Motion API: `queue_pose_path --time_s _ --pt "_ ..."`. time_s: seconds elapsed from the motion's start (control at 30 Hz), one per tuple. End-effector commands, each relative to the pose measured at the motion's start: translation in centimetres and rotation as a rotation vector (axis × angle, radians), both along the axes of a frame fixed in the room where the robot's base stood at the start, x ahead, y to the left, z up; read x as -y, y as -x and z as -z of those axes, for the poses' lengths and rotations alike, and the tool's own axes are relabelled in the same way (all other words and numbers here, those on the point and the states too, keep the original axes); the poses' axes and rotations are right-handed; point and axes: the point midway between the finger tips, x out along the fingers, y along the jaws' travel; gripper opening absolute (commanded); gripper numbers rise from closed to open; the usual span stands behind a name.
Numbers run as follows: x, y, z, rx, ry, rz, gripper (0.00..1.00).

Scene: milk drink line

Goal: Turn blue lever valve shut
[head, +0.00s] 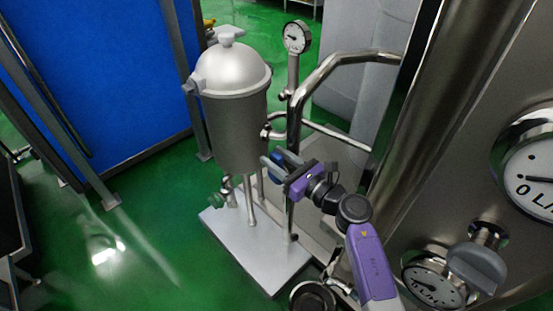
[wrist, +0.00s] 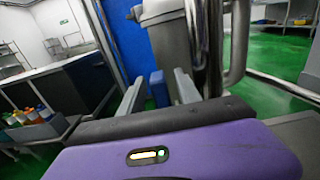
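The blue lever (head: 288,156) of the valve shows as a small blue piece beside the pipework, right of the steel filter vessel (head: 236,125). My gripper (head: 272,161) is at the lever, and its purple body partly hides the valve. In the wrist view the blue lever (wrist: 158,88) stands upright between the two grey fingers of my gripper (wrist: 157,97). The fingers are open, with a gap on each side of the lever. I cannot tell how deep the lever sits between them. The valve body is mostly hidden.
A vertical steel pipe (head: 294,125) and a curved pipe (head: 345,60) run close to my gripper. A pressure gauge (head: 296,37) stands above. The vessel rests on a pale base plate (head: 262,262). A large steel tank with gauges fills the right. Green floor (head: 150,240) is clear at left.

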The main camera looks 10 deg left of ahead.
Motion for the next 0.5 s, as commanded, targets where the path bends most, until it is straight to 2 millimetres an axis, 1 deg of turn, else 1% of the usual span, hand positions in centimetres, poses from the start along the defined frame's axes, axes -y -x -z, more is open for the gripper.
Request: queue_pose_path --time_s 0.1,0.13,0.27,0.3,0.33,0.5 --pt "0.01 0.01 -0.02 0.0 0.0 0.0 0.4" --pt "0.02 0.01 -0.02 0.0 0.0 0.0 0.38" --pt "0.02 0.01 -0.02 0.0 0.0 0.0 0.12" --pt "0.02 0.02 -0.02 0.0 0.0 0.0 0.05" --pt "0.02 0.03 -0.02 0.0 0.0 0.0 0.0" --pt "0.02 0.03 -0.02 -0.001 -0.001 0.0 0.0"
